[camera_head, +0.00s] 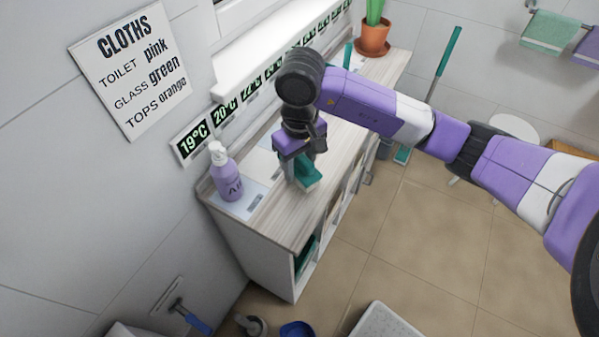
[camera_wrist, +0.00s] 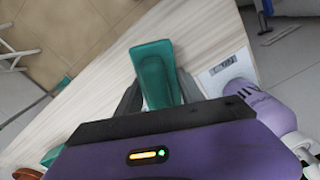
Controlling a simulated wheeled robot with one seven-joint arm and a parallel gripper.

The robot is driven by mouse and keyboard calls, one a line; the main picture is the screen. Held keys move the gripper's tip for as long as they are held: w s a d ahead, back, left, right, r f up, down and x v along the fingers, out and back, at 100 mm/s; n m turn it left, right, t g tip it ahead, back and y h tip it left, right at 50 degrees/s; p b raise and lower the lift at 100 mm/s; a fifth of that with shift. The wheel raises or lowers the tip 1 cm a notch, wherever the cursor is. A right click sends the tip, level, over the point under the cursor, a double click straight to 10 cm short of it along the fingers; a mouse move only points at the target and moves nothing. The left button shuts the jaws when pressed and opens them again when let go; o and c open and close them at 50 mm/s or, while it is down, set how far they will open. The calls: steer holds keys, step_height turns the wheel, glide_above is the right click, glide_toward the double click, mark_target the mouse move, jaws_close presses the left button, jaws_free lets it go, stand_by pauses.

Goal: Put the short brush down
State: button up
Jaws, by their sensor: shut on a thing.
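The short brush is a teal-green piece (camera_head: 307,173) under my gripper, above the pale wooden counter top (camera_head: 283,222). My gripper (camera_head: 297,168) points down and is shut on it. In the wrist view the brush (camera_wrist: 153,62) sits between the two dark fingers of my gripper (camera_wrist: 158,92), its broad end reaching out past them. I cannot tell whether its lower end touches the counter. The fingers hide part of it.
A purple pump bottle (camera_head: 228,175) stands on a pale labelled mat at the counter's near left end. A potted plant (camera_head: 375,38) stands at the far end. The wall with temperature labels (camera_head: 193,140) runs along the back. Bare counter lies around the brush.

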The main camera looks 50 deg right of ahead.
mark_target(299, 176)
steer(key=shift+f+p, duration=0.3)
steer(key=shift+f, duration=1.65)
steer(key=shift+f+b, duration=0.15)
steer(key=shift+b, duration=0.15)
steer(key=o, duration=1.3)
